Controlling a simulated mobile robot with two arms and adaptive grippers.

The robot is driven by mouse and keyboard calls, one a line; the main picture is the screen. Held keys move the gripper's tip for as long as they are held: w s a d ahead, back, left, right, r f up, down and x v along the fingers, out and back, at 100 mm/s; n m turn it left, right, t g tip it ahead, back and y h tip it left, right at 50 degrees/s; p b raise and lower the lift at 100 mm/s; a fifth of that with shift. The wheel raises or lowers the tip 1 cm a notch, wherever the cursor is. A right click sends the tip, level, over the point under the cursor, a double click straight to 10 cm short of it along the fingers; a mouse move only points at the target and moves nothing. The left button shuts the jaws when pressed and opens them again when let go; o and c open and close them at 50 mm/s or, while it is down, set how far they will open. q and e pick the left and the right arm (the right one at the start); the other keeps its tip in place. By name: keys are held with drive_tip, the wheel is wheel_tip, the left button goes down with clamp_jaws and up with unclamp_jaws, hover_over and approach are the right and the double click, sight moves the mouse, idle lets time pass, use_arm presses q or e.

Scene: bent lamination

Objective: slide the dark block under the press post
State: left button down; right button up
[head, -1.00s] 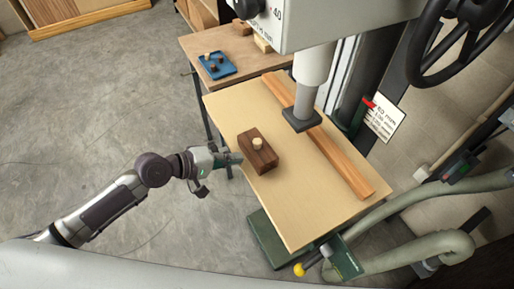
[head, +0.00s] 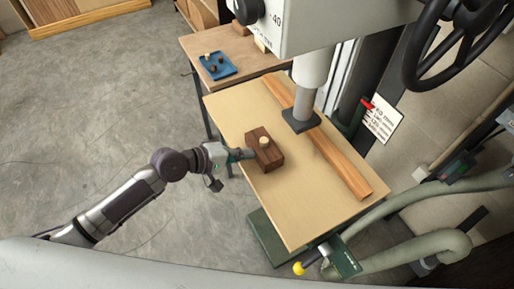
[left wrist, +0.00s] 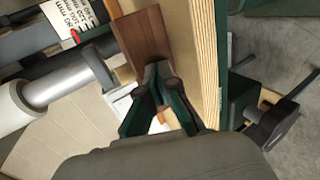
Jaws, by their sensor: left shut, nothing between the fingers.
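The dark block (head: 266,153), brown wood with a pale round knob on top, sits on the light wooden table board (head: 290,210) near its left edge. The press post (head: 301,107), a grey shaft with a dark square foot, stands up and to the right of the block, with a clear gap between them. My left gripper (head: 247,154) is shut and empty, its fingertips at the block's left side, seemingly touching it. In the left wrist view the shut fingers (left wrist: 158,72) meet the block's face (left wrist: 146,38). My right gripper is not in view.
A long wooden fence strip (head: 335,160) runs along the board behind the post foot. A blue tray (head: 216,66) with small pieces stands on a side table at the back left. The board between block and post is bare.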

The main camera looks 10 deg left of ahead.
sight(256, 147)
use_arm(q)
drive_tip(key=shift+w+d+p, duration=0.25)
drive_tip(key=shift+w+d, duration=0.45)
drive_tip(key=shift+d, duration=0.3)
drive_tip(key=shift+w+d+p, duration=0.25)
drive_tip(key=shift+w+d, duration=0.4)
drive_tip(key=shift+d, duration=0.35)
drive_tip(key=shift+w+d, duration=0.6)
drive_tip(key=shift+d, duration=0.3)
drive_tip(key=shift+w+d, duration=0.6)
drive_tip(key=shift+d, duration=0.25)
drive_tip(key=shift+w+d, duration=0.6)
drive_tip(key=shift+d, duration=0.3)
drive_tip(key=shift+s+a, duration=0.25)
drive_tip(key=shift+a, duration=0.2)
drive_tip(key=s+a, duration=0.1)
drive_tip(key=s+a+p, duration=0.1)
drive_tip(key=a, duration=0.1)
drive_tip(key=s+a, duration=0.1)
drive_tip(key=a, duration=0.1)
drive_tip(key=shift+s+r+p, duration=0.2)
drive_tip(key=shift+r+p, duration=0.2)
drive_tip(key=shift+s+a+r, duration=0.1)
drive_tip(key=shift+s+a, duration=0.5)
drive_tip(key=shift+a, duration=0.25)
